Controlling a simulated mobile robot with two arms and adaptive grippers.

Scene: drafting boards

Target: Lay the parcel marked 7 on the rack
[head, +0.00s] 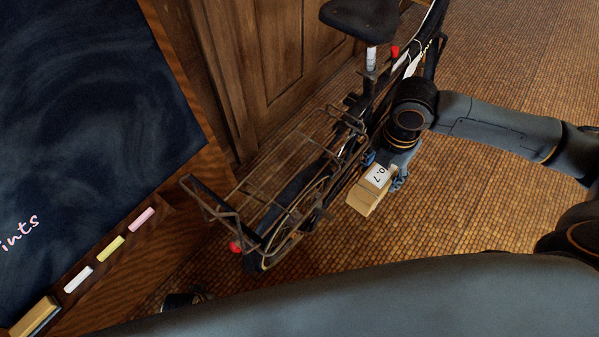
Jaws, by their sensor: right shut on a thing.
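The parcel (366,197) is a small tan box with a white label that shows a 7. My right gripper (387,178) is shut on it and holds it tilted, to the right of the bicycle's rear rack. The rack (237,187) is a dark, thin metal frame over the rear wheel, with open gaps between its bars. No parcel lies on it. The gripper's fingers are partly hidden by the parcel and the wrist. My left gripper is not in view.
The bicycle's black saddle (361,18) rises beyond the rack. A chalkboard (85,110) with chalk sticks and an eraser (33,318) on its ledge stands at left. Wooden panelling (275,60) is behind. The tiled floor (490,200) at right is clear.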

